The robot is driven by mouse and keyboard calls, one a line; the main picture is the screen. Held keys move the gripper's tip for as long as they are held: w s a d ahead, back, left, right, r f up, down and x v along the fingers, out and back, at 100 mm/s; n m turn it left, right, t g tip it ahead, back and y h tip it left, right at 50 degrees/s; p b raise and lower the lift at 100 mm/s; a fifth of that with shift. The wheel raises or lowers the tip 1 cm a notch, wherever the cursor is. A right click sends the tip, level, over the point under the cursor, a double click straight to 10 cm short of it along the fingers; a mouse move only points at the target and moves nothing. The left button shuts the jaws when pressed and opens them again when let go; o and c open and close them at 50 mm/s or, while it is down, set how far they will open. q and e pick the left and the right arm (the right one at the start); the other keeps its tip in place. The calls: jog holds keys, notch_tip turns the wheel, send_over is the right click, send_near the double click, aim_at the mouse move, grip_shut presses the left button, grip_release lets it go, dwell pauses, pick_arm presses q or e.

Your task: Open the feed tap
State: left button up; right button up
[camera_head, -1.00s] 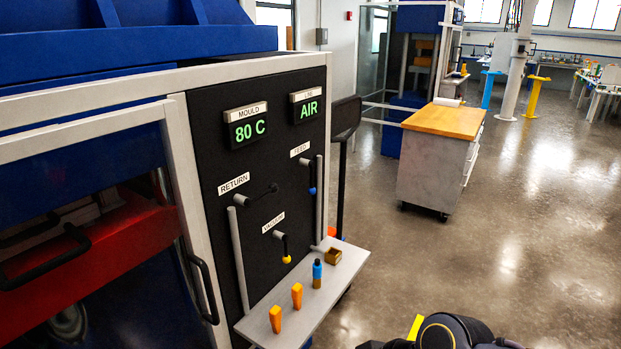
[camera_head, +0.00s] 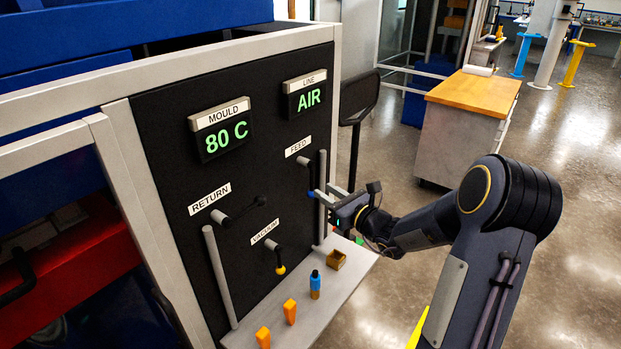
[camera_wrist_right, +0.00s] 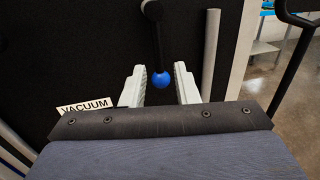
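The feed tap (camera_head: 306,178) is a dark lever hanging down from its pivot under the FEED label (camera_head: 298,146) on the black panel. Its blue end knob shows in the right wrist view (camera_wrist_right: 160,80). My right gripper (camera_head: 322,196) is at the knob, reaching in from the right. In the right wrist view its pale fingers stand open, one on each side of the blue knob, with a gap visible on both sides. How deep the knob sits between the fingers is hard to tell. My left gripper is not in view.
The return tap (camera_head: 240,211) and the yellow-tipped vacuum tap (camera_head: 277,258) are left of the feed tap. A grey upright pipe (camera_head: 322,165) stands close beside my gripper.

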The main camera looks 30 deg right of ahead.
aim_at(313, 184)
jog(key=w, duration=0.3)
jog(key=w+a+p, duration=0.1)
jog(key=w, duration=0.2)
jog(key=shift+a, duration=0.2)
jog(key=shift+c, duration=0.3)
grip_shut()
